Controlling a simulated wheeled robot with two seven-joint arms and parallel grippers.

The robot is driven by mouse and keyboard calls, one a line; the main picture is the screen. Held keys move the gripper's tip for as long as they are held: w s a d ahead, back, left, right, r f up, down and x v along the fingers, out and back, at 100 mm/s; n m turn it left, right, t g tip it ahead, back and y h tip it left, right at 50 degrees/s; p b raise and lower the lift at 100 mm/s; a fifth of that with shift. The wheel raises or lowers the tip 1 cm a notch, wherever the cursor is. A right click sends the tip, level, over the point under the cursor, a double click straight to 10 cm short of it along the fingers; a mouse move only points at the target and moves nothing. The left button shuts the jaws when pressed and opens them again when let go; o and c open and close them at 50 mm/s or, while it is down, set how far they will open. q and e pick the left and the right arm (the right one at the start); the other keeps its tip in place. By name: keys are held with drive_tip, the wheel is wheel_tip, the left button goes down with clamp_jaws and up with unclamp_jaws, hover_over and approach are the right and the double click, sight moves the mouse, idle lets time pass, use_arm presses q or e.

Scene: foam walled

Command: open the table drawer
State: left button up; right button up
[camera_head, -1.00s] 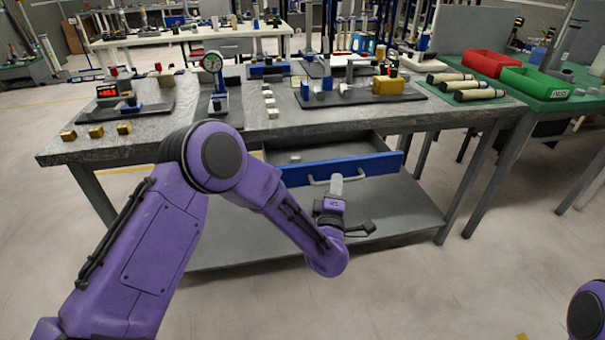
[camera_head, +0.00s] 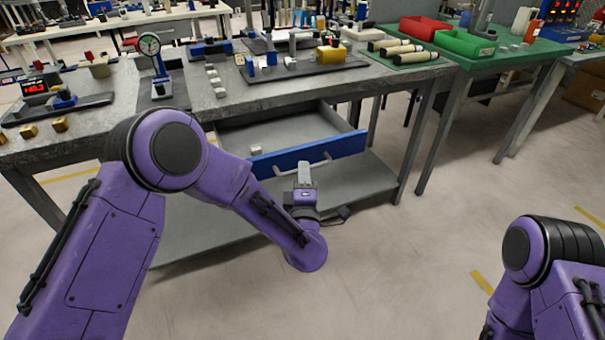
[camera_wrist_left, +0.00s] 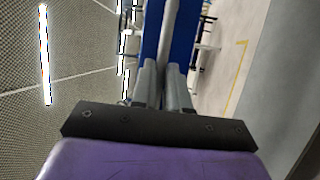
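The table drawer (camera_head: 345,148) has a blue front and a grey inside, and it stands pulled out from under the grey worktable (camera_head: 195,95). A small pale block (camera_head: 256,152) lies inside it. My left gripper (camera_head: 304,167) is at the drawer's light grey bar handle (camera_head: 322,161). In the left wrist view, the handle bar (camera_wrist_left: 171,35) runs between the two fingers (camera_wrist_left: 163,85), which look closed on it, with the blue drawer front (camera_wrist_left: 151,35) behind. My right gripper is out of view; only part of my right arm shows at the lower right.
A lower shelf (camera_head: 365,182) lies under the drawer. Gauges, blocks and fixtures stand on the worktable. A green table (camera_head: 510,50) with a red bin (camera_head: 424,27) and a green bin (camera_head: 466,42) stands at the right. The floor in front is clear.

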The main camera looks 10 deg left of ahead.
use_arm(q)
drive_tip(key=o, duration=0.3)
drive_tip(key=v, duration=1)
drive_tip(key=shift+s+b, duration=0.25)
drive_tip(key=shift+b, duration=0.15)
drive_tip(key=shift+f, duration=0.15)
